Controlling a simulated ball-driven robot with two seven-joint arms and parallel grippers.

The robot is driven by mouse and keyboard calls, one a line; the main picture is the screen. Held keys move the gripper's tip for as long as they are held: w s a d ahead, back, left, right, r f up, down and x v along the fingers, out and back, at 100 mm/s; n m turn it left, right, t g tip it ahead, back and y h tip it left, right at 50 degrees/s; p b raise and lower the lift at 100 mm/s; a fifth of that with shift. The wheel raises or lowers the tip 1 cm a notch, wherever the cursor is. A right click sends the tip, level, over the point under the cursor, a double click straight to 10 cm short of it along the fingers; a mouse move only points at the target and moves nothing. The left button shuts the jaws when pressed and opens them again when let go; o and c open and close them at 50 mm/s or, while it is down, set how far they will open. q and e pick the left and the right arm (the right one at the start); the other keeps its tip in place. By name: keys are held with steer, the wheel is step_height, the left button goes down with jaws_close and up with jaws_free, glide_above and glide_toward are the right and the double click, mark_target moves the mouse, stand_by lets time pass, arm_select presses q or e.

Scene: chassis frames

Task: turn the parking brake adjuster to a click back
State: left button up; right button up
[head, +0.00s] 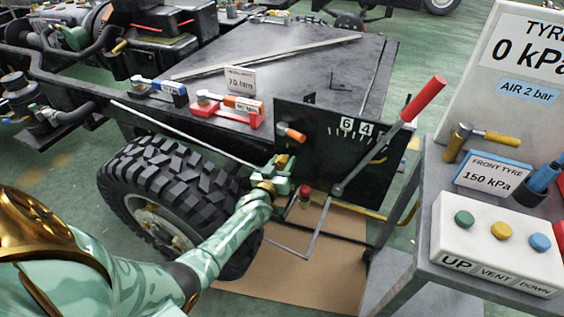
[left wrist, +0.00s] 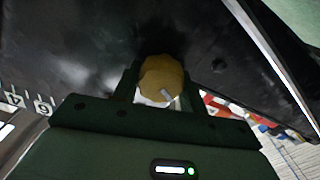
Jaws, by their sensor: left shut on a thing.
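The parking brake lever has a red grip (head: 425,98) and a grey shaft (head: 380,150), and it leans up to the right across a black panel (head: 312,120). A white scale with 6 and 4 (head: 353,127) is on the panel. My left gripper (head: 283,167) is at the lower left of the panel, shut on a round brass knob, which I take as the adjuster (head: 282,160). In the left wrist view the brass knob (left wrist: 161,77) sits between the two dark fingers, with a pale mark at its lower edge. The gripper partly hides the knob. My right gripper is out of view.
An orange-tipped part (head: 291,132) sticks out just above the gripper. A large tyre (head: 170,185) stands to the left. A thin metal rod (head: 318,232) and a red-topped part (head: 305,192) are below. A cart with a button box (head: 490,255) stands right.

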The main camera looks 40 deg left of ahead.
arm_select(q)
steer(key=shift+f+n, duration=0.1)
steer(key=shift+n, duration=0.2)
steer(key=o, duration=0.9)
steer(key=shift+o, duration=0.4)
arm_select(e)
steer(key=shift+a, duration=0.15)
arm_select(q)
steer(key=shift+s, duration=0.1)
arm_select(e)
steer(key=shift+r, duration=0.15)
arm_select(q)
steer(key=shift+s+d+p, duration=0.1)
steer(key=shift+s+p, duration=0.25)
steer(key=p+v, duration=0.5)
steer(key=v, duration=1)
steer(key=shift+s, duration=0.3)
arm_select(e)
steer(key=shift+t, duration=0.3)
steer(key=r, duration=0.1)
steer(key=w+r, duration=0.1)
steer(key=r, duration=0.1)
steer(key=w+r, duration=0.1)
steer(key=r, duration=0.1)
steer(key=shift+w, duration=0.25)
